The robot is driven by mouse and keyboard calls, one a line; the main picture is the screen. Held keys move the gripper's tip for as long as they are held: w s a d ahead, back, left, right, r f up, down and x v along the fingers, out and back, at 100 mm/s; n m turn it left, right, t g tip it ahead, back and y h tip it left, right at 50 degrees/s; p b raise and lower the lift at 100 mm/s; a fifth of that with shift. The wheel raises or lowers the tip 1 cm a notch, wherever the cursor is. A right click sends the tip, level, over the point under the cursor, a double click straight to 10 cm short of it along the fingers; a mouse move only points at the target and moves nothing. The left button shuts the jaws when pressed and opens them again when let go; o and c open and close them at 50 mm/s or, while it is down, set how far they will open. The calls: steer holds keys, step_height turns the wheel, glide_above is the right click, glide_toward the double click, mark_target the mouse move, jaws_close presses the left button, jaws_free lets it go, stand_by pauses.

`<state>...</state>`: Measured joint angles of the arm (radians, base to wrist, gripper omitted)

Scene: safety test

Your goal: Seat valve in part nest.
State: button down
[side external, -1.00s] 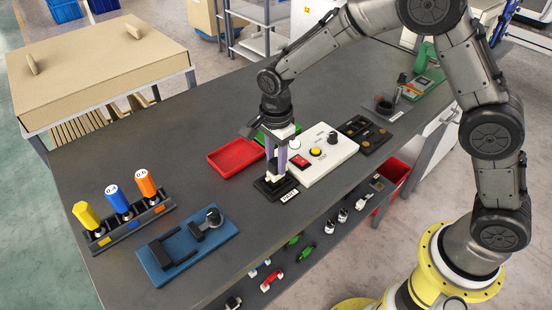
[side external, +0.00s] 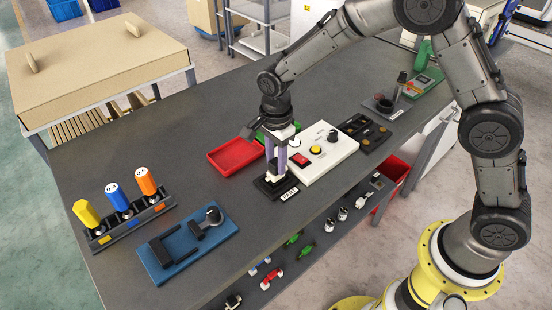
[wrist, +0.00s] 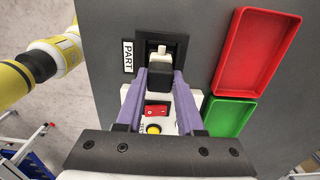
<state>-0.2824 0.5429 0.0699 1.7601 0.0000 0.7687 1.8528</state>
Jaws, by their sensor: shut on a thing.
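The part nest (side external: 264,189) is a dark square plate on the bench with a white PART label at its front edge. It also shows at the top of the wrist view (wrist: 178,42). My gripper (side external: 277,172) points down over the nest, its purple fingers closed on the valve. In the wrist view the valve shows as a black block (wrist: 158,78) between the fingertips (wrist: 159,74), with a white piece (wrist: 158,54) over the nest's middle. The fingers hide part of the valve. I cannot tell whether its underside touches the nest.
A white control box (side external: 325,150) with a red switch and yellow button stands right beside the nest. A red tray (side external: 236,156) and green tray (wrist: 229,117) lie behind. A blue fixture (side external: 180,262) and tool rack (side external: 130,228) are at left. The bench's front edge is near.

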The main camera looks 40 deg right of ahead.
steer(key=shift+f, duration=0.3)
steer(key=shift+c, duration=0.2)
jaws_free()
steer(key=shift+r, duration=0.15)
steer(key=shift+r, duration=3.4)
